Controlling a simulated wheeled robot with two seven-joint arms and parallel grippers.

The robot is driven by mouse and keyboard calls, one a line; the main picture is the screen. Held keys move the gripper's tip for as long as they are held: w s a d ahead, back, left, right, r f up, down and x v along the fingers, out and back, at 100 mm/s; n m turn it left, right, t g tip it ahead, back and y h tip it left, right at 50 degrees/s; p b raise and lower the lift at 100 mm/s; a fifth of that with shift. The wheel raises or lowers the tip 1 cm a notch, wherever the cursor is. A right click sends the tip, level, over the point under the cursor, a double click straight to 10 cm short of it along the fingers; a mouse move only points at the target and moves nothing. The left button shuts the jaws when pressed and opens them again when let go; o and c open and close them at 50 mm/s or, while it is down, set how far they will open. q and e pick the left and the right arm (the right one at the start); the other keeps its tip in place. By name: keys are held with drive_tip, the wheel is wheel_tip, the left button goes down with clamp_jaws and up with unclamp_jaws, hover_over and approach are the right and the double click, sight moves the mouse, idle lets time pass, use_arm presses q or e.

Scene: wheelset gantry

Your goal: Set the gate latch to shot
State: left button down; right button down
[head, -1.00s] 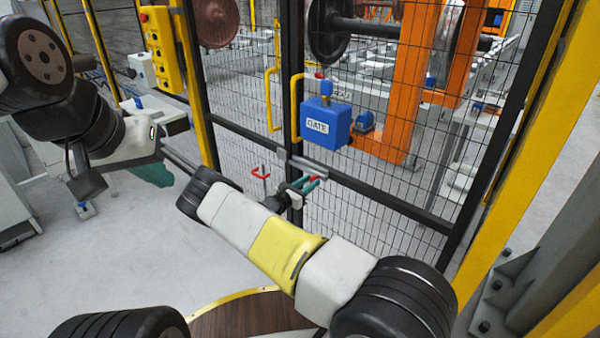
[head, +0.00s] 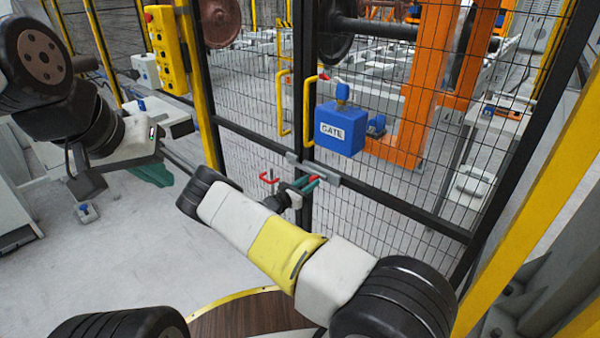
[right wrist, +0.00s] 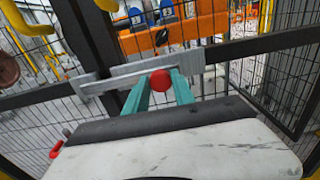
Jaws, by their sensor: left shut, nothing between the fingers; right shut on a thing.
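The gate latch is a grey sliding bar (right wrist: 125,82) with a red knob (right wrist: 161,81) on the mesh gate's middle rail. The bar lies over the dark upright at the gate seam, its left end at a small bracket. My right gripper (right wrist: 158,92) has teal fingers, one on each side of the knob, shut on it. In the head view the right gripper (head: 304,184) is at the latch, partly hidden by its wrist. My left gripper (head: 152,174), teal, is shut and empty at the left, away from the gate.
A blue box marked GATE (head: 340,128) hangs on the mesh above the latch. Yellow handles (head: 282,108) flank the seam. A red hook (head: 268,179) is left of the latch. A yellow button box (head: 166,50) is further left. Open floor lies below the left arm.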

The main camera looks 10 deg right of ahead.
drive_tip(key=shift+w+a, duration=0.2)
drive_tip(key=c, duration=1.1)
unclamp_jaws()
drive_tip(key=v, duration=0.7)
drive_tip(key=shift+s+a, duration=0.25)
drive_tip(key=shift+a, duration=0.1)
